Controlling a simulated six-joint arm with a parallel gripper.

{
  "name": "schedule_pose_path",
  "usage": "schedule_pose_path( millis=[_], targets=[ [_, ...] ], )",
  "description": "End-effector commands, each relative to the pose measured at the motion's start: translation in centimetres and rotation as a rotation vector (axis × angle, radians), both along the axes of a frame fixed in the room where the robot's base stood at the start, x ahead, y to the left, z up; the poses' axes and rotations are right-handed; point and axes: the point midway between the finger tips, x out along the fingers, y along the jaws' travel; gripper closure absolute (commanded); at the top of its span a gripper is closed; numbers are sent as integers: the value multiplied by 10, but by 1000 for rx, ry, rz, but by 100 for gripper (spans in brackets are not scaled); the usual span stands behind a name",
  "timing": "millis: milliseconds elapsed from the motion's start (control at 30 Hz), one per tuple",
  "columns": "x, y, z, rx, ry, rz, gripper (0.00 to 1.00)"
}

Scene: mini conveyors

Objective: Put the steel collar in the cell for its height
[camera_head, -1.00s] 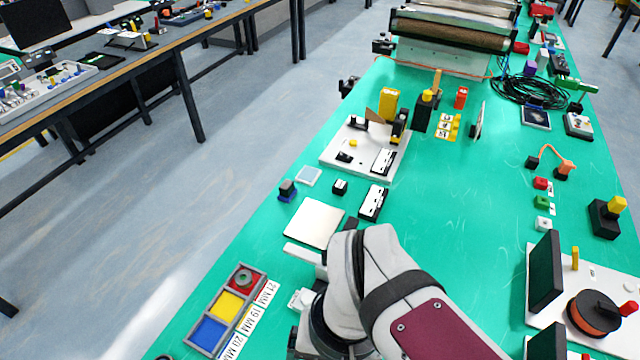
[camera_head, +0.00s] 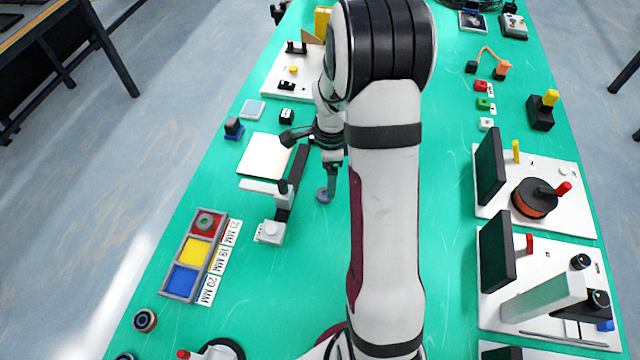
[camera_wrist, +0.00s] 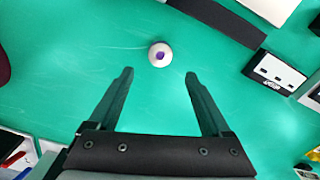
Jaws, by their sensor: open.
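A small round collar (camera_head: 325,196) lies on the green table below my gripper (camera_head: 331,176). In the wrist view the collar (camera_wrist: 160,54) is a pale disc with a purple centre, just beyond and between the fingertips. My gripper (camera_wrist: 159,74) is open and empty, pointing down above the table. A grey tray (camera_head: 177,297) at the left has three cells: red (camera_head: 217,234) marked 21 MM, yellow (camera_head: 195,250) marked 19 MM and blue (camera_head: 183,280) marked 20 MM. A grey ring (camera_head: 205,222) sits in the red cell.
A gauge-like device with a white base (camera_head: 271,232) and dark upright stands between tray and collar. A white plate (camera_head: 265,155) lies behind it. A dark ring (camera_head: 145,320) lies near the front left edge. Panels with black screens (camera_head: 491,168) line the right.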

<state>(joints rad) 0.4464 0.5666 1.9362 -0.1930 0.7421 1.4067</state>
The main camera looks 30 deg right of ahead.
Motion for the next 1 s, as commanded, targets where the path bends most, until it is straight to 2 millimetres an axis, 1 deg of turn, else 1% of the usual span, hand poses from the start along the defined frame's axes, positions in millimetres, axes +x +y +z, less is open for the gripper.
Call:
schedule_pose_path(
  millis=[67,233,300,400,567,600,667,700,767,900,967,1000],
  targets=[
    [0,1,-9,0,1,0,18],
    [2,6,-42,2,4,2,18],
    [2,6,-53,1,3,2,18],
    [2,5,-60,1,0,1,18],
    [2,5,-60,1,0,1,18],
    [2,5,-60,1,0,1,21],
    [2,5,-60,1,0,1,32],
    [2,5,-60,1,0,1,39],
    [2,5,-60,1,0,1,50],
    [2,5,-60,1,0,1,75],
    [2,5,-60,1,0,1,86],
    [2,5,-60,1,0,1,93]
  ],
)
